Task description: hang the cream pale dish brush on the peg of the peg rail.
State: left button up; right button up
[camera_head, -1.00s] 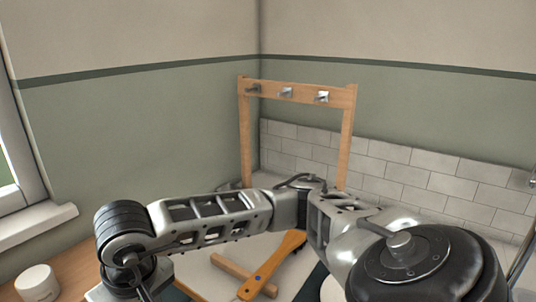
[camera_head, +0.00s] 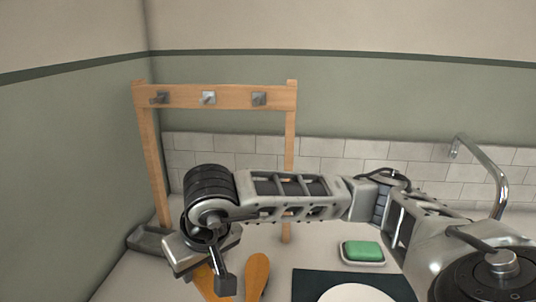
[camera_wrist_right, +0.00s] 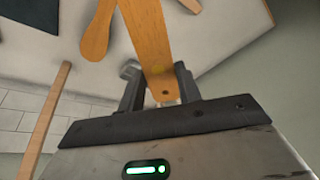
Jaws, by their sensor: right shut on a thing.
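My right gripper (camera_wrist_right: 160,88) is shut on the end of a flat wooden handle, apparently that of the cream pale dish brush (camera_wrist_right: 148,32). The handle has a hole near its end and a small yellowish dot; its head is out of the wrist view. In the head view my right gripper (camera_head: 222,272) points down at the bottom left, with part of the handle (camera_head: 207,285) beside it. The wooden peg rail (camera_head: 183,97) stands behind, with three grey metal pegs, including the middle peg (camera_head: 208,98). The held brush is below and apart from the pegs. My left gripper is out of view.
Another wooden handle (camera_head: 257,274) lies close right of the gripper. A green soap (camera_head: 362,250) on a dish, a dark mat (camera_head: 308,285) with a white plate (camera_head: 355,293), and a tap (camera_head: 490,170) are to the right. A grey tray (camera_head: 147,240) sits by the rail's left post.

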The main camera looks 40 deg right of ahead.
jog(key=d+r+m+t+h+b, duration=0.6)
jog(key=d+r+t+h, duration=0.45)
jog(key=r, duration=0.55)
pick_arm(q)
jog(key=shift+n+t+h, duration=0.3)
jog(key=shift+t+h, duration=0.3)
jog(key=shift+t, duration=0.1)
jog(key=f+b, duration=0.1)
jog(key=b, duration=0.1)
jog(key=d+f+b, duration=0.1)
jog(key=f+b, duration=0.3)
jog(key=b, duration=0.1)
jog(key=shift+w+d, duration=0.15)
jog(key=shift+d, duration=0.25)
pick_arm(e)
jog(key=w+d+f+g+y, duration=0.1)
jog(key=w+d+g, duration=0.1)
jog(key=w+d, duration=0.4)
jog(key=d, duration=0.4)
jog(key=shift+w, duration=0.2)
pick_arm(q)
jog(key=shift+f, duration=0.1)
pick_arm(e)
jog(key=shift+y, duration=0.25)
